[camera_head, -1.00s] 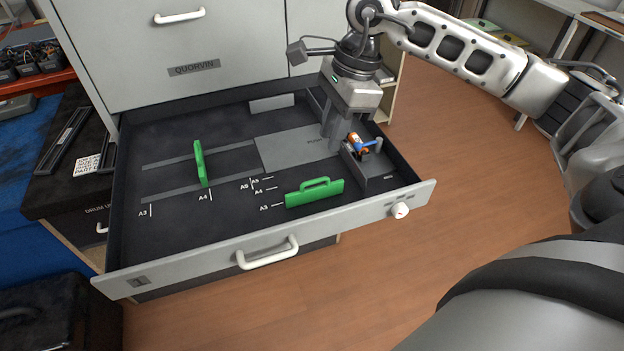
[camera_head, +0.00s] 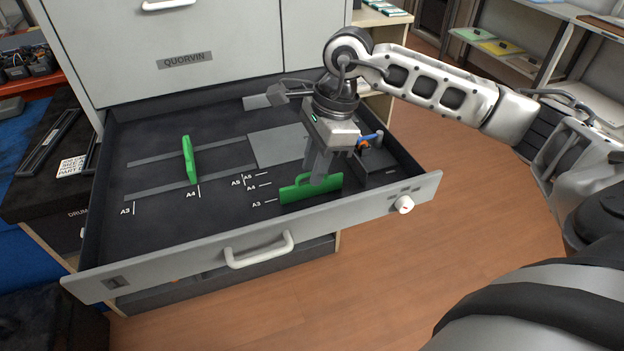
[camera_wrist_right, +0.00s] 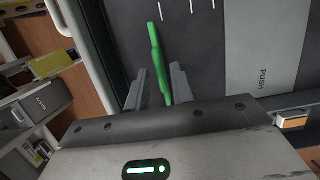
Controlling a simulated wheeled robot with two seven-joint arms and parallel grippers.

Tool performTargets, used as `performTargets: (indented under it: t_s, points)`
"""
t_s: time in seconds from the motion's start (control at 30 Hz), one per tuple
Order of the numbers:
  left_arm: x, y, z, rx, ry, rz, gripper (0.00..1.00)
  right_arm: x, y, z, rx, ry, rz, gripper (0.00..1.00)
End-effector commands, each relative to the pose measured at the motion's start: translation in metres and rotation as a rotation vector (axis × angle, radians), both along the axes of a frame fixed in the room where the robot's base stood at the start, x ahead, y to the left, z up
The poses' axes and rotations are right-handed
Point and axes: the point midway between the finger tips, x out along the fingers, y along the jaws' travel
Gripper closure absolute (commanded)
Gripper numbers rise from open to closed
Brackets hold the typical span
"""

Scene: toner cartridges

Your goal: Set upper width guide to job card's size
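The open drawer (camera_head: 180,262) holds two green upright guides. The front green guide (camera_head: 297,193) has a handle loop and stands by the A3 mark of the A5, A4, A3 scale. The other green guide (camera_head: 187,160) stands at left by an A4 mark. My right gripper (camera_head: 318,180) points down at the front guide's right part. In the right wrist view, the open fingers (camera_wrist_right: 158,78) lie on both sides of the green guide (camera_wrist_right: 156,45), not visibly closed on it. A white printed card (camera_head: 74,167) lies left of the drawer; its text is too small to read surely. My left gripper is not in view.
A grey plate (camera_head: 275,148) lies in the drawer behind the front guide. A blue-and-orange part (camera_head: 367,142) sits in the right corner, close to my gripper.

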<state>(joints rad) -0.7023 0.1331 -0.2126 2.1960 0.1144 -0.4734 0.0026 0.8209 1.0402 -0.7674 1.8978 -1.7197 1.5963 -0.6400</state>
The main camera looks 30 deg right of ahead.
Motion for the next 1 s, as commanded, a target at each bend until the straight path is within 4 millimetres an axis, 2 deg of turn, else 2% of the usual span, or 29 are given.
performTargets:
  t_s: [0.13,0.17,0.2,0.23,0.47,1.0]
  points:
    - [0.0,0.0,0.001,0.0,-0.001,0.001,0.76,0.0,0.0,0.0,0.0,0.0,0.0,0.76]
    - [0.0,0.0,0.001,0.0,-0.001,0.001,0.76,0.0,0.0,0.001,0.0,0.0,0.0,0.82]
    - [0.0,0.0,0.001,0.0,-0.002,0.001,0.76,0.0,0.0,0.001,0.0,0.0,0.0,0.93]
    - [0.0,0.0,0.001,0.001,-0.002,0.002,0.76,0.0,0.0,0.001,0.0,0.0,0.0,1.0]
    - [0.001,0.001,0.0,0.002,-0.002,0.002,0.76,0.002,0.0,0.0,0.001,0.0,0.0,1.0]
    - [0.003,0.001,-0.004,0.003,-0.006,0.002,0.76,0.038,-0.009,0.0,0.002,-0.001,-0.002,1.0]
